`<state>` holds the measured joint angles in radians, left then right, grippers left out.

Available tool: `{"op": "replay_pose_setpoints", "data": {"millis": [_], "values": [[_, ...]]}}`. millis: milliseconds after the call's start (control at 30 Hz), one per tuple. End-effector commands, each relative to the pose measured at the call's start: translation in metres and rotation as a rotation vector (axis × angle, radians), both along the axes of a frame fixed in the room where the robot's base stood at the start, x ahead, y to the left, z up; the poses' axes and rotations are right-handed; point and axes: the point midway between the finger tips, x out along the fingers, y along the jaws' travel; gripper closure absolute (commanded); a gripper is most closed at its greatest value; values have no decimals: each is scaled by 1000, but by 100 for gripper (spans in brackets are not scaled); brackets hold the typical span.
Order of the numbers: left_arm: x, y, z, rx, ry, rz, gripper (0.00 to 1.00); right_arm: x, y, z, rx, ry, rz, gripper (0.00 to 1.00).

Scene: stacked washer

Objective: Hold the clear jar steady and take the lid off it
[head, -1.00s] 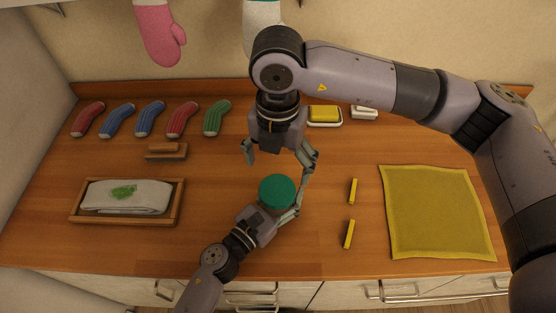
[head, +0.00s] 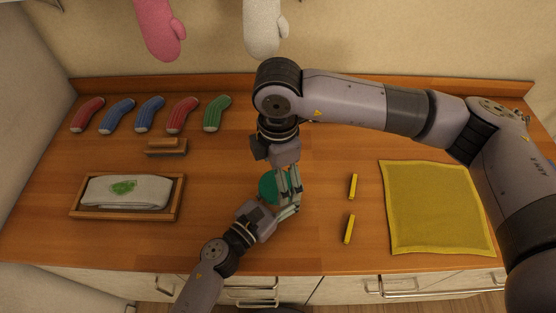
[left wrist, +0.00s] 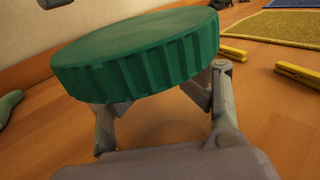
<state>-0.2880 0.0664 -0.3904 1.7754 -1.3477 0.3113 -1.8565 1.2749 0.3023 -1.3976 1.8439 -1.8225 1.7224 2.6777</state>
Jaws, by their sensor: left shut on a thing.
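The green ribbed lid (head: 267,187) sits on the clear jar, and it fills the upper part of the left wrist view (left wrist: 140,55). The jar (left wrist: 165,125) shows faintly under the lid in the left wrist view; in the head view it is mostly hidden. My left gripper (left wrist: 163,108) is shut on the jar below the lid, one finger on each side. My right gripper (head: 287,185) is over the lid's right part in the head view, its fingers overlapping in sight. In the left wrist view no right finger shows on the lid; a small grey part shows at the upper left.
Two yellow sticks (head: 352,186) lie right of the jar, beside a yellow cloth (head: 435,210). A wooden tray (head: 75,212) with a folded cloth is at left. A brush (head: 166,148) and several rolled socks (head: 150,113) lie behind. Mitts (head: 265,25) hang on the wall.

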Motion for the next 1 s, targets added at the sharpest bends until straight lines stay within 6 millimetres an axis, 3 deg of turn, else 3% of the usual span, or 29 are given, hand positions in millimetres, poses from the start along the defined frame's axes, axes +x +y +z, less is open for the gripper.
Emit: {"op": "replay_pose_setpoints", "data": {"millis": [200,533,1000], "values": [[0,0,0,1,1,0,100,0,0,-23,-1,2,0,18],[0,0,0,1,1,0,100,0,0,-27,-1,1,1,18],[0,0,0,1,1,-1,100,1,0,-26,-1,-1,1,49]]}}
